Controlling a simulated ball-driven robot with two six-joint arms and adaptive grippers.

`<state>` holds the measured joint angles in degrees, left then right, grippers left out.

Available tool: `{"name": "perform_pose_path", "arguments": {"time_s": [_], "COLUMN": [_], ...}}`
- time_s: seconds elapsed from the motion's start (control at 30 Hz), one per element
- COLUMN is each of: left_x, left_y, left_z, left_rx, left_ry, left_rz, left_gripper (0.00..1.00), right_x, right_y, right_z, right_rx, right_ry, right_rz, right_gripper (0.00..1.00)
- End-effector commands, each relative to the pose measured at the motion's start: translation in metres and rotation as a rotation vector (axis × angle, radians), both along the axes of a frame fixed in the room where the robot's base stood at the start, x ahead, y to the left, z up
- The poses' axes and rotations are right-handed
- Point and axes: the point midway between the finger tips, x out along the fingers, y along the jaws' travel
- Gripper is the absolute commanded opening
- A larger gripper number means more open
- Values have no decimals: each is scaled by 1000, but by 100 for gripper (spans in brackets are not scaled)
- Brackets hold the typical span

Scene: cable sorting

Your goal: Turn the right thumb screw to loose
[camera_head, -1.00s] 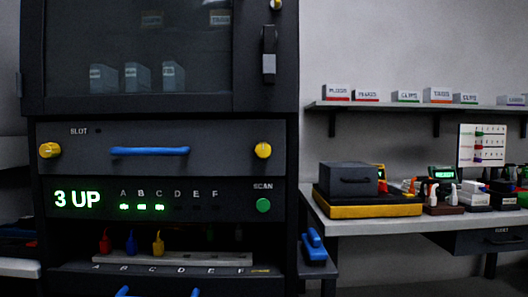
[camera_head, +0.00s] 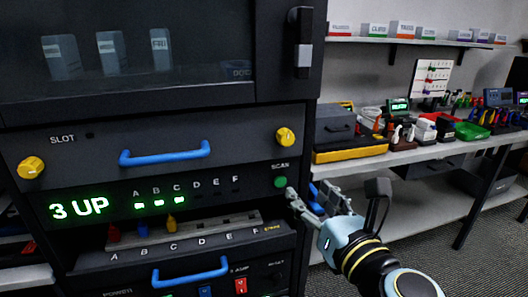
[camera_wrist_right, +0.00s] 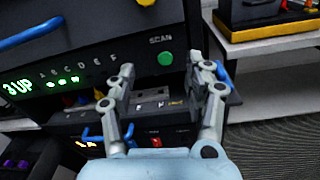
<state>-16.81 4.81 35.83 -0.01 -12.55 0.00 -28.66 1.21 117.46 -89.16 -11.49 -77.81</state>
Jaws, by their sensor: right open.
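The right thumb screw (camera_head: 285,137) is a yellow knob at the right end of the slot drawer front (camera_head: 225,138). In the right wrist view a yellow knob (camera_wrist_right: 146,2) is cut by the top edge. The left thumb screw (camera_head: 31,167) is a matching yellow knob at the drawer's left end. A blue handle (camera_head: 166,155) lies between them. My right gripper (camera_head: 308,194) is open and empty, below and to the right of the right thumb screw and apart from it. It also shows in the right wrist view (camera_wrist_right: 166,75). My left gripper is not in view.
A green SCAN button (camera_head: 280,182) sits below the screw, beside a display reading "3 UP" (camera_head: 79,207). A lower blue handle (camera_head: 190,273) sticks out under the cable ledge. A workbench (camera_head: 385,157) with tools stands to the right.

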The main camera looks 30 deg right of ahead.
Motion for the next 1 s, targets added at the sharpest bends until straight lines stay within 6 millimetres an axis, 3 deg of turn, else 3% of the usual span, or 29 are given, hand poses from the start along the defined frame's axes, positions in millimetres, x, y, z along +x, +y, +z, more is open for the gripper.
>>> {"name": "perform_pose_path", "arguments": {"time_s": [0.03,0.13,0.37,0.53,0.8,1.0], "left_x": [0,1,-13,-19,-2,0], "left_y": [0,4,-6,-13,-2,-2], "left_z": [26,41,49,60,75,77], "left_rx": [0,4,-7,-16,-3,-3], "left_ry": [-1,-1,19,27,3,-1], "left_rz": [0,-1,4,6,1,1], "left_gripper": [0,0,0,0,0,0], "right_x": [-4,-10,-6,23,73,90], "right_y": [1,2,1,-5,-15,-19], "right_z": [44,67,67,68,66,64], "right_rx": [-21,-20,-15,-15,-14,-13], "right_ry": [-29,-41,-27,-27,-26,-25], "right_rz": [-1,-3,-3,-2,-2,-3], "right_gripper": [53,53,53,53,53,53]}}
